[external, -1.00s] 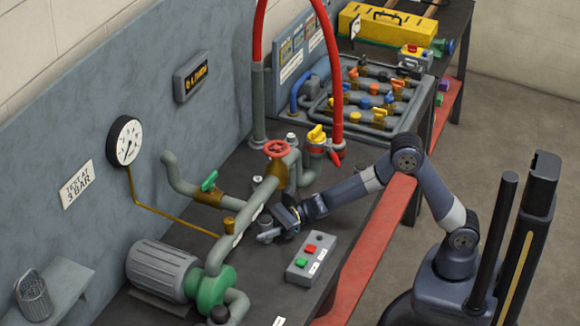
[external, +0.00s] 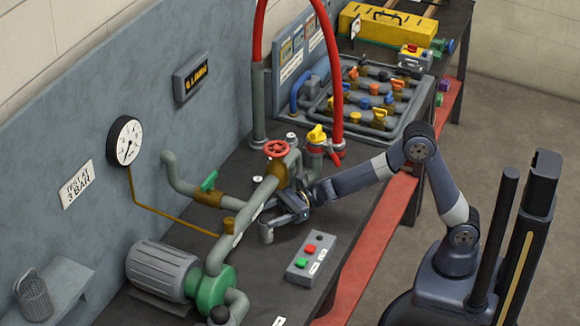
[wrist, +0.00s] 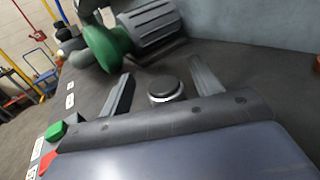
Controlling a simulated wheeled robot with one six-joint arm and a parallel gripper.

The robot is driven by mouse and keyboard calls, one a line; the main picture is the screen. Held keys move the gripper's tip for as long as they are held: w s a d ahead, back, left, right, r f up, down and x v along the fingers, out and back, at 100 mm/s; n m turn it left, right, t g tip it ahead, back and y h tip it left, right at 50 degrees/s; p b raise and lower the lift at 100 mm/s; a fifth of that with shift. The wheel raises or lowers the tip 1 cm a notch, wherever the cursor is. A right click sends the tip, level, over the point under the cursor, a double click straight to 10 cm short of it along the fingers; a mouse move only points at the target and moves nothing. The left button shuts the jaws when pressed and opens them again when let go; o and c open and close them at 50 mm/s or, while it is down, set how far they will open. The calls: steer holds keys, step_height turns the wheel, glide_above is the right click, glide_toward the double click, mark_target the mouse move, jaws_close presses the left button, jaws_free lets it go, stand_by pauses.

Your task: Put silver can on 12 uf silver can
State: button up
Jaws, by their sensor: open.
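A short round silver can (wrist: 165,91) with a dark top stands between the two fingers of my gripper (wrist: 160,86) in the wrist view. Bare gaps show on both sides of it, so the fingers are apart from it. In the external view my gripper (external: 276,218) is low over the bench, by the grey pipe and above the button box. A grey upright cylinder shows at its tip there; I cannot tell if it is the can or a finger. I cannot read a 12 uf mark anywhere.
A button box (external: 312,256) lies just in front of my gripper. A grey pipe (external: 238,228) runs beside it to a motor (external: 163,270) with a green end. A red valve wheel (external: 277,149) and red hose (external: 335,90) rise behind. The bench front is fairly clear.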

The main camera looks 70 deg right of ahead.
mark_target(260, 242)
steer(key=shift+o, duration=0.5)
steer(key=shift+r, duration=1.35)
steer(key=shift+s+f+p, duration=0.15)
steer(key=shift+s+p, duration=0.1)
steer(key=shift+p, duration=0.2)
steer(key=s+d+f, duration=0.1)
steer(key=d, duration=0.1)
steer(key=s+d+f+p, duration=0.1)
steer(key=s+d+f, duration=0.2)
steer(key=d+f, duration=0.1)
steer(key=shift+s+d+f+p, duration=0.2)
steer(key=shift+s+p, duration=0.05)
steer(key=shift+p, duration=0.15)
steer(key=x, duration=0.5)
steer(key=shift+w+a, duration=0.15)
steer(key=shift+a, duration=0.05)
steer(key=shift+w+x, duration=0.15)
steer(key=shift+x, duration=1.35)
steer(key=shift+w+x, duration=0.15)
steer(key=shift+x, duration=1.35)
steer(key=shift+d+f, duration=0.15)
steer(key=shift+d, duration=0.05)
